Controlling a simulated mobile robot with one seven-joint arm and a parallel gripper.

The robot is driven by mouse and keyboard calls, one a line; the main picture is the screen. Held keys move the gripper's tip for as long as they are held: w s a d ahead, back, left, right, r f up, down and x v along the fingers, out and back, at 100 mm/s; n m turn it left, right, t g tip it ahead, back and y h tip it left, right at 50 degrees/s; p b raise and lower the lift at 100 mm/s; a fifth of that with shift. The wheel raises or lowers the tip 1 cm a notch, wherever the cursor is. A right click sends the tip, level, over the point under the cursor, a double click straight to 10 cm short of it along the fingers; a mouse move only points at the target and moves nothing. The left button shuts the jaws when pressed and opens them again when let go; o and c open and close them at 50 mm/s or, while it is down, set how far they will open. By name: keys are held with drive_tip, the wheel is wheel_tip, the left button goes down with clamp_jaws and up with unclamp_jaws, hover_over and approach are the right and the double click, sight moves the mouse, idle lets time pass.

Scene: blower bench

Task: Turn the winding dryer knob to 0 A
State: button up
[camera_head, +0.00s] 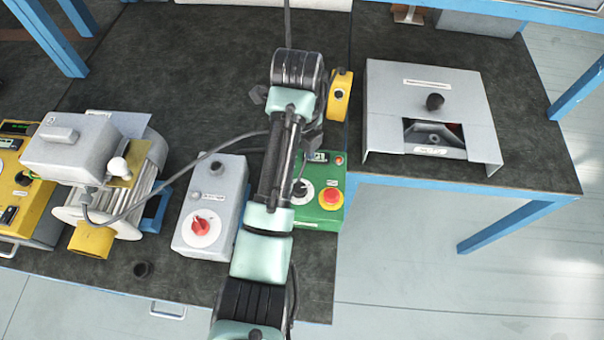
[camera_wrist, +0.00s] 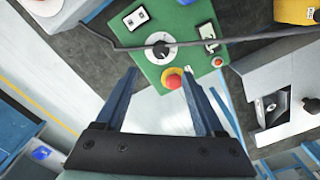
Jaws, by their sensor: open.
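A green control box (camera_head: 327,211) stands near the front edge of the bench. It carries a dark knob on a white dial (camera_head: 301,191), a red button (camera_head: 331,196) and a small display (camera_head: 318,157). In the wrist view the dark knob (camera_wrist: 161,49) sits on its white dial, just beyond my fingertips; its pointer setting is too small to read. My gripper (camera_wrist: 160,75) is open and empty above the box. The red button (camera_wrist: 172,79) shows between the two blue fingers. My arm hides part of the box in the head view.
A grey box with a red knob (camera_head: 201,227) stands left of the green box. A motor (camera_head: 112,190) and yellow unit (camera_head: 24,206) are further left. A yellow pendant (camera_head: 340,95) and grey housing (camera_head: 434,85) stand behind and right. A dark cable (camera_wrist: 235,41) crosses above the green box.

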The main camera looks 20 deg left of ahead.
wheel_tip(320, 180, down, 11)
drive_tip(key=shift+w+f, duration=0.1)
drive_tip(key=shift+f, duration=0.1)
clamp_jaws()
idle(0.5)
